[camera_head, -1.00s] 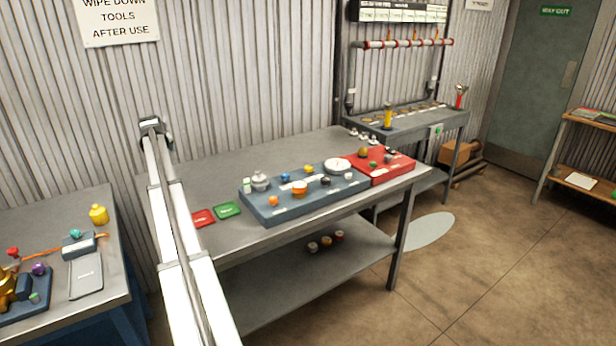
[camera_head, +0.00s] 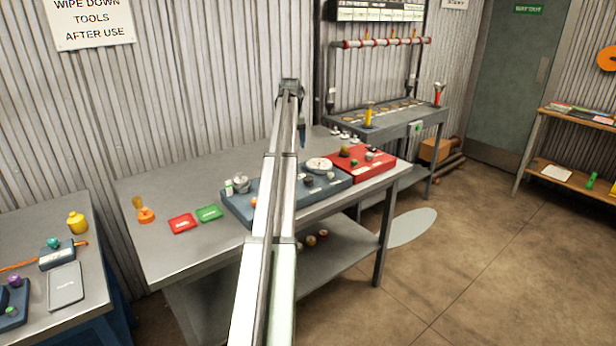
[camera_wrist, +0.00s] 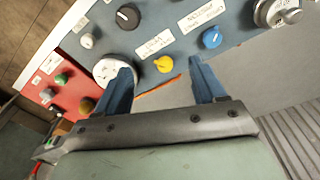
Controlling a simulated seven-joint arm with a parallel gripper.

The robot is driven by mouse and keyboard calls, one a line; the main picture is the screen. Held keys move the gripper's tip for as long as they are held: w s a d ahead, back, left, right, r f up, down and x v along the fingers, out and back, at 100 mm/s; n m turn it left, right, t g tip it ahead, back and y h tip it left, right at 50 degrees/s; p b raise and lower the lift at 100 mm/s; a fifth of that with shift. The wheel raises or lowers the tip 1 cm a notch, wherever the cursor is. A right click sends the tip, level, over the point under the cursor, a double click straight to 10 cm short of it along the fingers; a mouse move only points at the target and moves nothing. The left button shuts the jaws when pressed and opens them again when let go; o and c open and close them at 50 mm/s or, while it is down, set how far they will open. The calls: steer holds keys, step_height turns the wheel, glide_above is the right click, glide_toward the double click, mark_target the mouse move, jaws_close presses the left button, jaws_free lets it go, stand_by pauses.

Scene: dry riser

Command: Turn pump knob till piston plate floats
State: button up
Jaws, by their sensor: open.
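A blue-grey panel (camera_head: 337,187) with several knobs lies on the middle bench. In the wrist view its face (camera_wrist: 165,20) shows a yellow knob (camera_wrist: 163,64), a blue knob (camera_wrist: 212,37), a black knob (camera_wrist: 127,16) and a silver fitting (camera_wrist: 277,12). A round white dial (camera_wrist: 113,70) is partly behind one finger. My gripper (camera_wrist: 160,68) is open and empty, its blue fingers over the panel's edge near the yellow knob, seemingly above it. In the head view my arm hides part of the panel.
A red panel (camera_head: 362,164) adjoins the blue one. Red (camera_head: 182,223) and green (camera_head: 209,213) cards and an orange item (camera_head: 145,214) lie to the left on the bench (camera_head: 165,190). A rack with pipes (camera_head: 385,43) stands behind.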

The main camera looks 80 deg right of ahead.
glide_above(308, 178)
steer(key=m, duration=0.1)
steer(key=shift+y, duration=0.4)
step_height(308, 178, down, 13)
steer(key=shift+d+r, duration=0.1)
steer(key=shift+d, duration=0.05)
steer(key=c, duration=1.1)
steer(key=shift+o, duration=0.2)
steer(key=shift+m, duration=1.3)
steer(key=o, duration=1.1)
steer(key=shift+c, duration=0.2)
